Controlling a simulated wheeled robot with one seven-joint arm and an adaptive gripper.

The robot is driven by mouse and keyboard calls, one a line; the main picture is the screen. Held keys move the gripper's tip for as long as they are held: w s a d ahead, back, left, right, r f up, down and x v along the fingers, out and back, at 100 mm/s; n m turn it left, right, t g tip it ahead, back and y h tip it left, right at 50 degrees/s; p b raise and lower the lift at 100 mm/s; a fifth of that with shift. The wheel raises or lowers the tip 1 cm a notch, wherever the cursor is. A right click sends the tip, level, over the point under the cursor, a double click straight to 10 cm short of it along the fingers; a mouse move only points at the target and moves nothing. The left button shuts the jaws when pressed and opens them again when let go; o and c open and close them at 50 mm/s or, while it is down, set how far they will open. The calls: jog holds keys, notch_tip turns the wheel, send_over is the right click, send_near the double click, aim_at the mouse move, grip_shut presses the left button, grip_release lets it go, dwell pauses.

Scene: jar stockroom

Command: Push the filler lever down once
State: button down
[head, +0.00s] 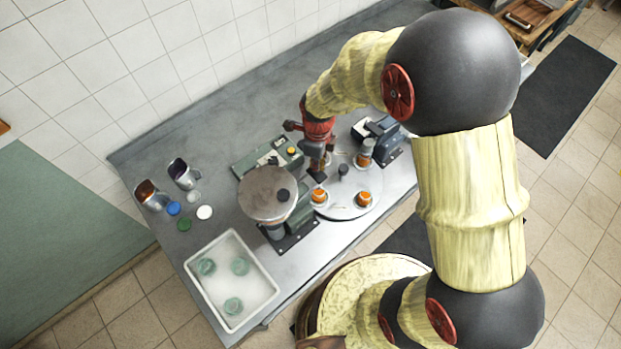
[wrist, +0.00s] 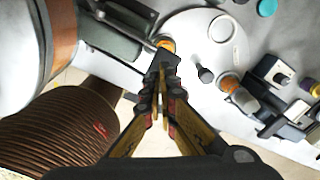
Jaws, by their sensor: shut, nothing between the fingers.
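The filler (head: 262,185) has a large round metal hopper with a dark knob showing over its top and a green body on a dark base. In the wrist view the hopper (wrist: 22,50) fills the upper left, beside the green body (wrist: 112,38). I cannot clearly make out which part is the lever. My gripper (head: 316,174) is shut and empty, pointing down over the left side of the grey turntable (head: 345,205), right of the hopper. In the wrist view its dark tips (wrist: 163,62) overlap the turntable's edge near an orange-filled jar (wrist: 166,44). Contact cannot be told.
The turntable bears orange jars (head: 363,198) and a central knob (head: 343,169). A dark device (head: 385,135) stands behind right, a green button box (head: 268,160) behind the hopper. A white crate (head: 235,318) of glass jars, metal jugs (head: 183,174) and coloured lids (head: 204,212) are left.

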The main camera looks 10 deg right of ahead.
aim_at(318, 175)
jog(key=shift+f, duration=0.1)
jog(key=shift+f+b, duration=0.65)
jog(key=shift+f, duration=0.3)
jog(key=shift+d+f+b, duration=0.2)
jog(key=shift+f+b, duration=1.5)
jog(key=shift+f, duration=0.7)
jog(key=shift+w, duration=0.1)
jog(key=shift+r, duration=0.15)
jog(key=shift+r+p, duration=2.15)
jog(key=shift+r, duration=1.15)
jog(key=shift+r, duration=0.1)
